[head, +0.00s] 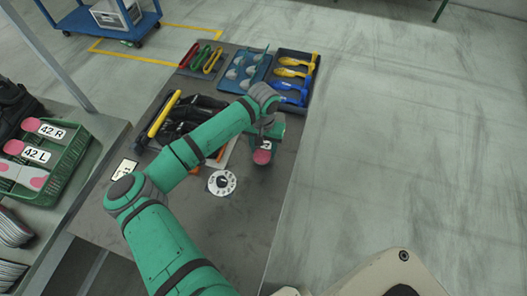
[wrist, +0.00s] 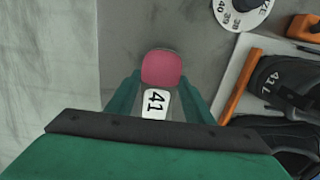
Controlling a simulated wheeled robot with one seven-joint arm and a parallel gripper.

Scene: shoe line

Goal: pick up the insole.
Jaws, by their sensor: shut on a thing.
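The insole (wrist: 162,69) shows in the wrist view with a pink end and a white part marked 41. My gripper (wrist: 160,97) is shut on it, with a green finger on each side of the white part. In the head view the insole's pink end (head: 262,157) sticks out below my gripper (head: 266,140), over the right part of the dark table. The rest of the insole is hidden by my gripper and wrist. I cannot tell whether it touches the table.
A round white size dial (head: 222,183) lies left of my gripper. Black shoes (wrist: 285,85) lie beyond it, one marked 41 L. Trays of yellow and blue tools (head: 293,75) stand at the table's far end. A green crate (head: 48,165) holds insoles marked 42. Open floor lies right.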

